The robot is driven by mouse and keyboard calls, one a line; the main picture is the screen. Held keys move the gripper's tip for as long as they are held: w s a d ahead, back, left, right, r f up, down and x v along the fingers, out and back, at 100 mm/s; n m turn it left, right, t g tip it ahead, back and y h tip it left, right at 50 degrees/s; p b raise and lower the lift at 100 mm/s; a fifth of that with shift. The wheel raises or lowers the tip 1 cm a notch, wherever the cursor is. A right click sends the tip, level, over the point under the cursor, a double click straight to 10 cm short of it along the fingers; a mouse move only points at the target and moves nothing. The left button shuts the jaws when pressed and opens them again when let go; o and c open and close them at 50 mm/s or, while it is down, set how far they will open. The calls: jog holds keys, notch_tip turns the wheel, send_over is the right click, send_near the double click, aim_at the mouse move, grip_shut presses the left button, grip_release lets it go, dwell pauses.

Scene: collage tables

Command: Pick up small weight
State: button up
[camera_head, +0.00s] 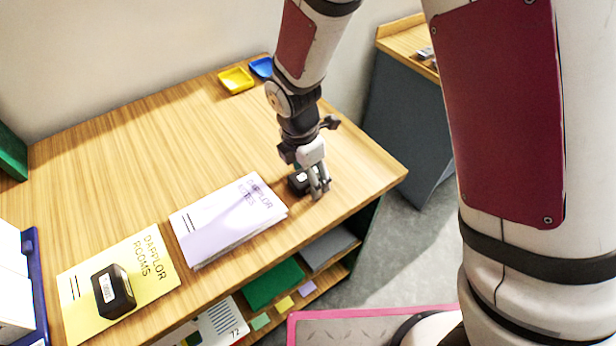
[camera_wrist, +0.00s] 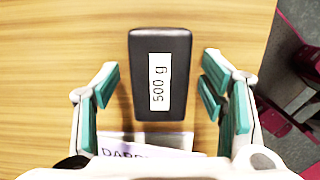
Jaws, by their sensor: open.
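The small weight (camera_wrist: 178,104) is a black block with a white label reading "500 g". It lies on the wooden table near the right front corner, where the head view shows it (camera_head: 297,183) partly hidden by my gripper (camera_head: 317,190). In the wrist view my gripper (camera_wrist: 160,92) is open, with one teal-padded finger on each side of the weight and a gap on both sides. The fingers do not touch it. A larger black weight (camera_head: 113,291) rests on the yellow booklet at the left front.
A lilac booklet (camera_head: 225,220) lies just left of the small weight, and a yellow booklet (camera_head: 150,260) farther left. Yellow (camera_head: 236,80) and blue (camera_head: 262,67) trays sit at the back. The table's edge (camera_head: 385,185) is close on the right. The table's middle is clear.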

jog(key=shift+f, duration=0.25)
dwell(0.3)
jog(key=shift+c, duration=0.2)
grip_shut()
jog(key=shift+r, duration=0.8)
notch_tip(320, 180, up, 2)
jog(key=shift+w+r, duration=0.1)
jog(key=shift+r, duration=0.05)
jog(key=shift+s+a+r, duration=0.1)
jog(key=shift+s+r, duration=0.05)
jog(key=shift+s, duration=0.5)
jog(key=s+r+b, duration=0.1)
jog(key=s, duration=1.4)
jog(key=shift+a+r, duration=0.2)
